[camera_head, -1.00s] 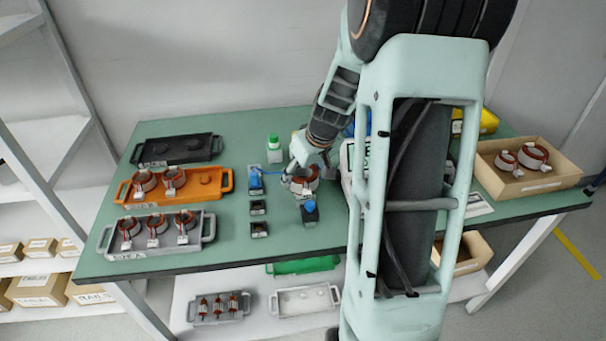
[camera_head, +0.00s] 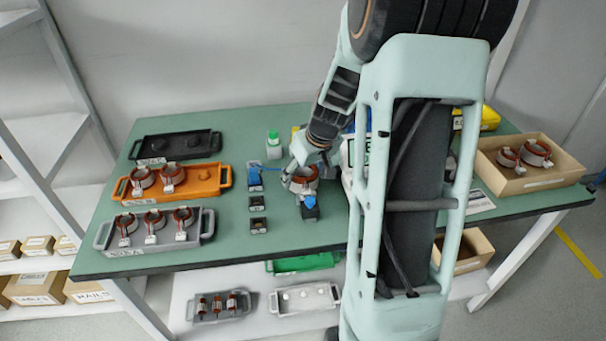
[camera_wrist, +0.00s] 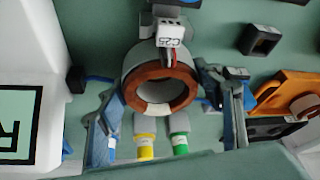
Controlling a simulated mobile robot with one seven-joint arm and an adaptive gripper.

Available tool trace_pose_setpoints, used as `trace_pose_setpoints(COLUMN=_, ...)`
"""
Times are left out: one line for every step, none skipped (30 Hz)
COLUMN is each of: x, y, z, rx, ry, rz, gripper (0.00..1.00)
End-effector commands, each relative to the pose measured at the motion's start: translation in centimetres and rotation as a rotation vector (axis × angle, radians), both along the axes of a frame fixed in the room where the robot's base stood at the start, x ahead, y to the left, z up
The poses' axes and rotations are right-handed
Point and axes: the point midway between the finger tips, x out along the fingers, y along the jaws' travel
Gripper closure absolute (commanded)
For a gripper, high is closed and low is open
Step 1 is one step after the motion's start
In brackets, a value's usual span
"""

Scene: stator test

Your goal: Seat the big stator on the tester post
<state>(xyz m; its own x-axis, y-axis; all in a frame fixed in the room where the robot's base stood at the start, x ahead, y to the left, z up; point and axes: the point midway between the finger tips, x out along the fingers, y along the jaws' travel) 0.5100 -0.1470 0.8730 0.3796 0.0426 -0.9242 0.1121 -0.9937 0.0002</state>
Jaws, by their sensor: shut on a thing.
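The big stator (camera_head: 304,183), a grey ring with copper windings, is held in my gripper (camera_head: 302,168) at the middle of the green bench. In the wrist view the stator (camera_wrist: 134,68) sits between the two blue-padded fingers of my gripper (camera_wrist: 168,106). Its white connector tag, which seems to read C25, points to the top of the picture.
A black block with a blue top (camera_head: 310,207) stands just in front of the stator. Small black blocks (camera_head: 258,226) line up at left, beside orange (camera_head: 209,187) and grey (camera_head: 104,236) trays of stators. A cardboard box (camera_head: 545,184) holds two stators at right.

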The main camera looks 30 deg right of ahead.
Motion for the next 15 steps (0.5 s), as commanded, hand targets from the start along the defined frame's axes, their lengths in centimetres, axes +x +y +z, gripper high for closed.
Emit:
trace_pose_setpoints(x=0.17, y=-0.06, z=-0.04, rx=-0.003, ry=-0.005, rz=0.0, gripper=0.97)
trace_pose_setpoints(x=0.16, y=-0.06, z=-0.11, rx=-0.003, ry=-0.005, rz=0.0, gripper=0.97)
trace_pose_setpoints(x=0.17, y=-0.07, z=-0.2, rx=-0.003, ry=-0.005, rz=0.0, gripper=0.97)
trace_pose_setpoints(x=0.16, y=-0.07, z=-0.27, rx=-0.003, ry=-0.005, rz=0.0, gripper=0.97)
trace_pose_setpoints(x=0.17, y=-0.07, z=-0.34, rx=-0.003, ry=-0.005, rz=0.0, gripper=0.97)
trace_pose_setpoints(x=0.17, y=-0.07, z=-0.43, rx=-0.003, ry=-0.005, rz=0.0, gripper=0.97)
trace_pose_setpoints(x=0.16, y=-0.07, z=-0.5, rx=-0.003, ry=-0.005, rz=0.0, gripper=0.97)
trace_pose_setpoints(x=0.17, y=-0.07, z=-0.57, rx=-0.003, ry=-0.005, rz=0.0, gripper=0.97)
trace_pose_setpoints(x=0.17, y=-0.07, z=-0.65, rx=-0.003, ry=-0.005, rz=0.0, gripper=0.97)
trace_pose_setpoints(x=0.17, y=-0.07, z=-0.7, rx=-0.003, ry=-0.005, rz=0.0, gripper=0.97)
trace_pose_setpoints(x=0.17, y=-0.07, z=-0.73, rx=-0.003, ry=-0.005, rz=0.0, gripper=0.97)
trace_pose_setpoints(x=0.17, y=-0.07, z=-0.76, rx=-0.003, ry=-0.005, rz=0.0, gripper=0.97)
trace_pose_setpoints(x=0.17, y=-0.07, z=-0.76, rx=-0.003, ry=-0.005, rz=0.0, gripper=0.97)
trace_pose_setpoints(x=0.17, y=-0.07, z=-0.76, rx=-0.003, ry=-0.005, rz=0.0, gripper=0.97)
trace_pose_setpoints(x=0.17, y=-0.07, z=-0.73, rx=-0.003, ry=-0.005, rz=0.0, gripper=0.97)
